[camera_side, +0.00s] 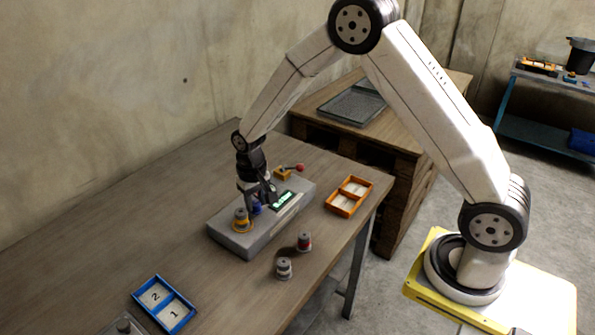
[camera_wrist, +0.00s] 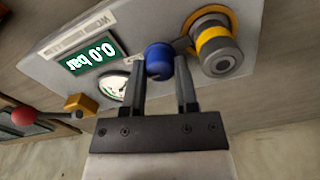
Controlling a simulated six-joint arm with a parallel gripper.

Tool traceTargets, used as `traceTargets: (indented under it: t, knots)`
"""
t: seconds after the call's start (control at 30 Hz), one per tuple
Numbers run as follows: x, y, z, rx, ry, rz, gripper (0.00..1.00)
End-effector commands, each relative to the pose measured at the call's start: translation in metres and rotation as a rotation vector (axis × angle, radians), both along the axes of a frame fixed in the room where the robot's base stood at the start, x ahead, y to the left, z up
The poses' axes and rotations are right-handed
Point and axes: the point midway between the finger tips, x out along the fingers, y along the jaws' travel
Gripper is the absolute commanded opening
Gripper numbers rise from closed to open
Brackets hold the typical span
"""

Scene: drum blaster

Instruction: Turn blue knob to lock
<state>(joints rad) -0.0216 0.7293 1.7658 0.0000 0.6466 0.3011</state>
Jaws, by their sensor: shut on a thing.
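The blue knob (camera_wrist: 159,61) sits on the grey blaster panel (camera_wrist: 150,22), between my fingers in the wrist view. My gripper (camera_wrist: 160,72) is shut on the knob, with one dark finger on each side. In the side view the knob (camera_side: 257,208) is small and partly hidden by my gripper (camera_side: 261,197). The panel's display (camera_wrist: 92,54) reads 0.0 bar. A round gauge (camera_wrist: 113,88) beside it is partly covered by a finger.
A yellow-ringed grey cylinder (camera_wrist: 215,42) stands close beside the knob. A red-ended lever (camera_side: 299,168) is at the box's far end. A blue tray (camera_side: 164,304) and an orange tray (camera_side: 349,196) lie on the table.

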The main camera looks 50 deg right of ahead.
Motion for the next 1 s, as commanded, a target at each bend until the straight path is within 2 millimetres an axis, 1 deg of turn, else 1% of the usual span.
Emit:
traceTargets:
  t: [0.1, 0.3, 0.73, 0.77, 0.8, 0.87, 1.0]
  knots:
    - [0.0004, 0.0, 0.0005, 0.0, -0.001, -0.061, 0.0]
    - [0.0004, 0.0, 0.0005, 0.0, -0.001, -0.118, 0.0]
    - [0.0005, 0.0, 0.0005, 0.001, -0.001, -0.13, 0.0]
    - [0.0005, 0.0, 0.0005, 0.001, -0.001, -0.13, 0.4]
    - [0.0004, 0.0, 0.0005, 0.001, -0.001, -0.13, 0.53]
    - [0.0004, 0.0, 0.0004, 0.001, -0.001, -0.129, 0.72]
    - [0.0003, -0.0001, 0.0003, 0.0, -0.001, -0.129, 0.73]
